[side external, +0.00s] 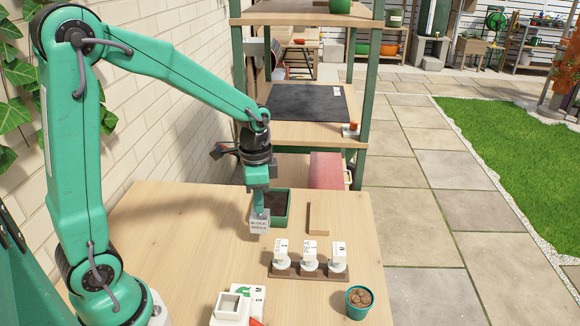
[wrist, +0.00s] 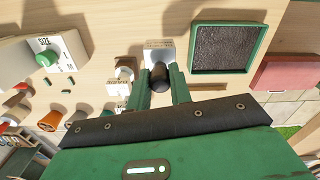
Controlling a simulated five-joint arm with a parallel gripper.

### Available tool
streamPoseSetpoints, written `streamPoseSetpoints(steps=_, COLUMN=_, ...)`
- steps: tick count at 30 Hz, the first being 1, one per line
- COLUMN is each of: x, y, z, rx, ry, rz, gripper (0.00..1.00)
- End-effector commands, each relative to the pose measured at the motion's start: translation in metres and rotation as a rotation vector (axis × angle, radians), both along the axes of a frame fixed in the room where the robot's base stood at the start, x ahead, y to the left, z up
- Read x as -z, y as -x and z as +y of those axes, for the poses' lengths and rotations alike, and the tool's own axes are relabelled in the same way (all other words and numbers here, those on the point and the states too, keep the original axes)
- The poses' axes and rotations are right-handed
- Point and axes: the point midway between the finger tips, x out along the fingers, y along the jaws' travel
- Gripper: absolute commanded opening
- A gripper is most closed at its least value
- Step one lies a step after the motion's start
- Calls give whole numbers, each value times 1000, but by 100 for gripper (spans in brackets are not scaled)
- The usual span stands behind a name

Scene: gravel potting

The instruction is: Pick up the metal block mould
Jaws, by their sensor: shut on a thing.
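The metal block mould (side external: 259,222) is a small pale grey block with a "BLOCK MOULD" label, near the back of the wooden table. In the wrist view the mould (wrist: 158,46) shows between my fingers, with a dark rounded handle (wrist: 159,78) on top. My gripper (side external: 259,208) is above the mould and shut on its handle; the two green fingers (wrist: 160,86) flank the handle in the wrist view. The mould looks upright. I cannot tell whether its base touches the table.
A green tray of dark soil (side external: 288,220) stands just behind and right of the mould. A wooden bar (side external: 318,218) lies to the right. A brown rack (side external: 310,273) with three white-labelled pieces is in front. A teal pot (side external: 359,310) and a white box (side external: 228,308) stand nearer.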

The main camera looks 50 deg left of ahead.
Motion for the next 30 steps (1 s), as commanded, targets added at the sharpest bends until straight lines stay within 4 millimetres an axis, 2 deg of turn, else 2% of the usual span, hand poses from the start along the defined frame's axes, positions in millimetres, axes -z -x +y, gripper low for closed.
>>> streamPoseSetpoints(steps=3, x=-19, y=-1, z=0, rx=0, ry=0, rz=-5, gripper=0)
streamPoseSetpoints(steps=9, x=-39, y=-1, z=0, rx=0, ry=-1, rz=-3, gripper=0)
streamPoseSetpoints(steps=26, x=-43, y=0, z=0, rx=0, ry=0, rz=-1, gripper=0)
streamPoseSetpoints(steps=27, x=-43, y=0, z=0, rx=0, ry=0, rz=-1, gripper=19)
streamPoseSetpoints(steps=29, x=-43, y=0, z=0, rx=0, ry=0, rz=-1, gripper=7)
streamPoseSetpoints(steps=30, x=-43, y=0, z=0, rx=0, ry=0, rz=-1, gripper=5)
